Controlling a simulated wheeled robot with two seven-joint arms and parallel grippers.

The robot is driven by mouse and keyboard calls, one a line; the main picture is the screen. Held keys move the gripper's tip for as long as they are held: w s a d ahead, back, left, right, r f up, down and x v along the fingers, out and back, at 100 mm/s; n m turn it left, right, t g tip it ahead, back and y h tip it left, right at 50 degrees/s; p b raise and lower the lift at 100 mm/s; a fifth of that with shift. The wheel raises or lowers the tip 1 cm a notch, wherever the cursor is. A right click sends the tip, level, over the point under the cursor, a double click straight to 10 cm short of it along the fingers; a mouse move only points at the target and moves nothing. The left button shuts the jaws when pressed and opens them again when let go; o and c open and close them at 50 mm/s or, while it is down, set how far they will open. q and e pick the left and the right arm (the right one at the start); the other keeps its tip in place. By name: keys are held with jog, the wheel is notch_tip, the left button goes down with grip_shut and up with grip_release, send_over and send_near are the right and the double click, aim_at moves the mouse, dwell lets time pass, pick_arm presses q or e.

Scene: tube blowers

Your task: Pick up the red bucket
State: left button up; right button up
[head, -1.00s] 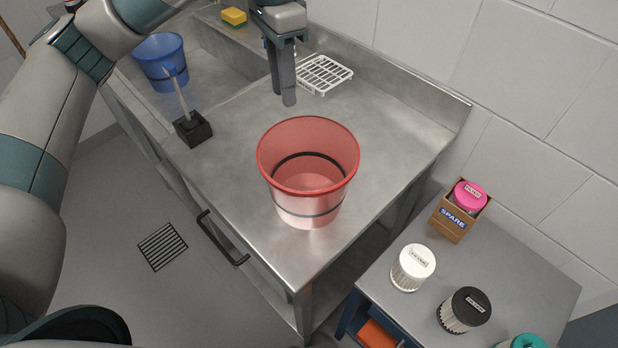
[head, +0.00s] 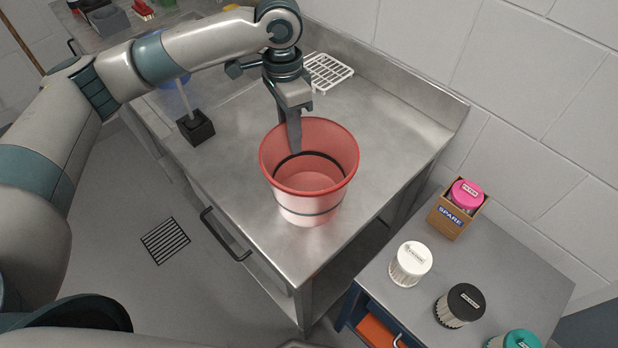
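The red bucket (head: 312,207), translucent with a dark band, stands upright and empty on the steel counter (head: 400,140). My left gripper (head: 289,135) points down at its far left rim. One finger reaches down inside the bucket; the other is behind the rim and its tip is hidden. A small gap shows between the fingers, so the gripper looks open around the rim. I cannot tell whether either finger touches the wall. My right gripper is not in view.
A black holder (head: 196,128) with an upright handle stands left of the bucket. A white rack (head: 328,72) lies behind it. A low cart (head: 510,262) at the lower right carries several filters and a SPARE box (head: 450,220). The counter right of the bucket is clear.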

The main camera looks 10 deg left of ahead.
aim_at(294, 160)
pick_arm(q)
jog(key=shift+f, duration=0.25)
jog(key=shift+s+f+p, duration=0.1)
jog(key=shift+f+p, duration=0.2)
jog(key=shift+f, duration=0.1)
jog(key=f, duration=0.2)
jog(key=f+p, duration=0.1)
jog(key=shift+s+d, duration=0.15)
jog(key=shift+d, duration=0.1)
jog(key=shift+f, duration=0.7)
grip_shut()
